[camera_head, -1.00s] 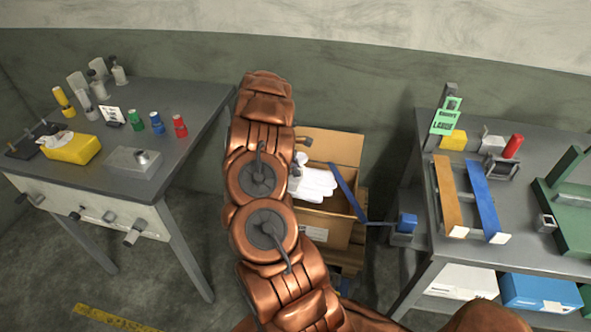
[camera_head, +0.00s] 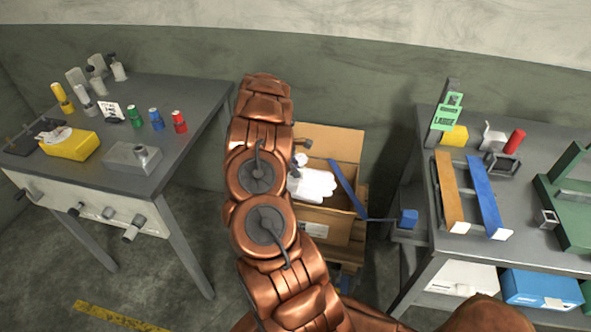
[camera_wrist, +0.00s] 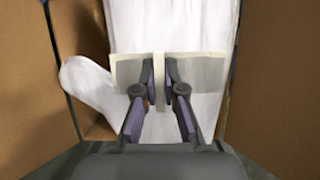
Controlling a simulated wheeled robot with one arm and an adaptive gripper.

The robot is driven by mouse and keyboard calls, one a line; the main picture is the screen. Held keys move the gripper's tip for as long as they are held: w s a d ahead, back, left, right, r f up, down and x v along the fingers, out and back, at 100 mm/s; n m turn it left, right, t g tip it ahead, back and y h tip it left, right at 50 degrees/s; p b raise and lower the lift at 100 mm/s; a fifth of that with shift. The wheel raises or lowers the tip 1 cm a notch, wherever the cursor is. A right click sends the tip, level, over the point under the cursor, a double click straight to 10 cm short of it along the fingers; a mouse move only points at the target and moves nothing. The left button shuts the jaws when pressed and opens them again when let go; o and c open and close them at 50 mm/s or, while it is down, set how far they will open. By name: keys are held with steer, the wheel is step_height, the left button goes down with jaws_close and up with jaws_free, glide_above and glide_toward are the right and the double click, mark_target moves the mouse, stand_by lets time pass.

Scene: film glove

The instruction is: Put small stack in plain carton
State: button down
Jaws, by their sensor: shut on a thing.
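A white glove-shaped stack (camera_wrist: 200,28) with a pale band (camera_wrist: 205,70) across it fills the middle of the wrist view. My gripper (camera_wrist: 160,77) is shut on a thin upright white tab on that band. The white stack also shows in the head view (camera_head: 315,184), within the open cardboard carton (camera_head: 325,226). Brown carton walls (camera_wrist: 275,85) stand on both sides in the wrist view. I cannot tell whether the stack rests on the carton floor. My arm hides the carton's left part and my gripper in the head view.
A blue strip (camera_head: 347,188) crosses the carton's right side. The left table (camera_head: 195,100) holds a yellow box (camera_head: 70,146) and coloured cylinders. The right bench (camera_head: 515,235) holds orange and blue bars and a green "LARGE" sign (camera_head: 446,112). Both flank the carton closely.

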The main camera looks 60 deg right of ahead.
steer(key=shift+f+b, duration=4.05)
steer(key=shift+f, duration=6.6)
steer(key=c, duration=1.2)
jaws_free()
